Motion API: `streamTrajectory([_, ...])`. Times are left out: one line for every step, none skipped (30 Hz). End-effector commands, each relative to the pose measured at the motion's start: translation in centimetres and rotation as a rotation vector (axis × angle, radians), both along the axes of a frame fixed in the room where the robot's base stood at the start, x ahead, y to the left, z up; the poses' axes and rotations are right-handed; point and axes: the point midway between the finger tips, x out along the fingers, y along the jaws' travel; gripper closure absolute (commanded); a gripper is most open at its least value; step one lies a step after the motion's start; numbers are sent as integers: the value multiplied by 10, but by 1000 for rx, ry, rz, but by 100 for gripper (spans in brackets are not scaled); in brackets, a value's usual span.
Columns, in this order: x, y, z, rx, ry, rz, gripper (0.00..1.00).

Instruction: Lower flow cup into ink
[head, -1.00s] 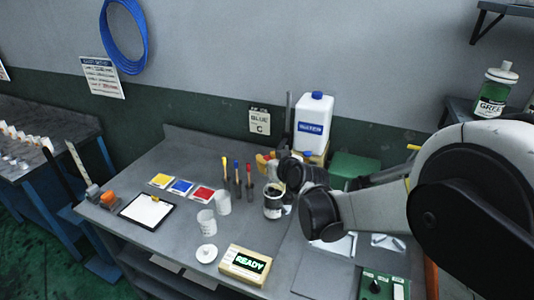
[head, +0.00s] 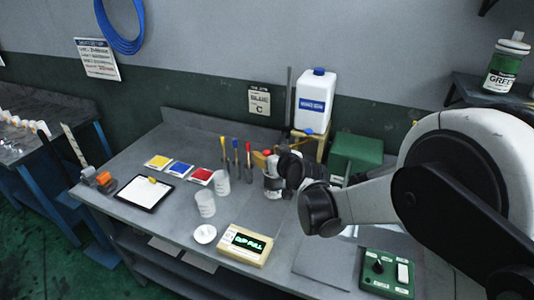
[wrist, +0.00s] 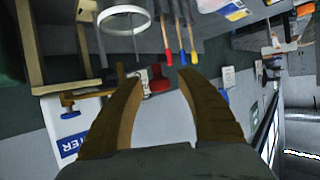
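The ink can (head: 271,188) stands on the bench beside and below my gripper (head: 282,165); the dark ink seen earlier is hidden now. In the wrist view, which is upside down, my gripper's two brown fingers (wrist: 160,82) are spread with a clear gap and nothing visible gripped. A pale ring-shaped rim with a thin stem (wrist: 123,20) shows beyond the left fingertip; I cannot tell whether it is the flow cup or the can. The display box (head: 246,245) shows green text that seems to read "CUP FULL".
Two white cups (head: 222,183) (head: 205,204) and a white lid (head: 204,234) stand left of the can. Brushes (head: 237,155), colour cards (head: 180,169), a clipboard (head: 145,192), a white jug (head: 316,100) and a green box (head: 355,153) surround it. A green control box (head: 387,272) is front right.

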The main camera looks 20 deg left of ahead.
Motion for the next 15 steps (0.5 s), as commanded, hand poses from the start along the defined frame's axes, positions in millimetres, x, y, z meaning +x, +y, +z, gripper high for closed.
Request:
streamTrajectory([0, 0, 0, 0, 0, 0, 56])
streamTrajectory([0, 0, 0, 0, 0, 0, 56])
streamTrajectory([0, 0, 0, 0, 0, 0, 56])
streamTrajectory([0, 0, 0, 1, -1, 0, 56])
streamTrajectory([0, 0, 0, 1, -1, 0, 56])
streamTrajectory([0, -1, 1, 0, -1, -1, 56])
streamTrajectory([-1, -1, 1, 0, -1, -1, 56])
streamTrajectory([-2, -3, 2, 0, -1, -1, 56])
streamTrajectory([-5, -5, 4, 0, -1, -1, 56])
streamTrajectory([-8, -7, 5, 0, -1, -1, 56])
streamTrajectory([-11, -10, 7, 1, 0, -1, 56])
streamTrajectory([-16, -15, 10, 1, 0, -1, 56])
streamTrajectory([-21, -19, 12, 2, 0, -2, 56])
streamTrajectory([-26, -23, 15, 1, -1, -2, 56])
streamTrajectory([-33, -29, 18, -1, 0, -2, 56])
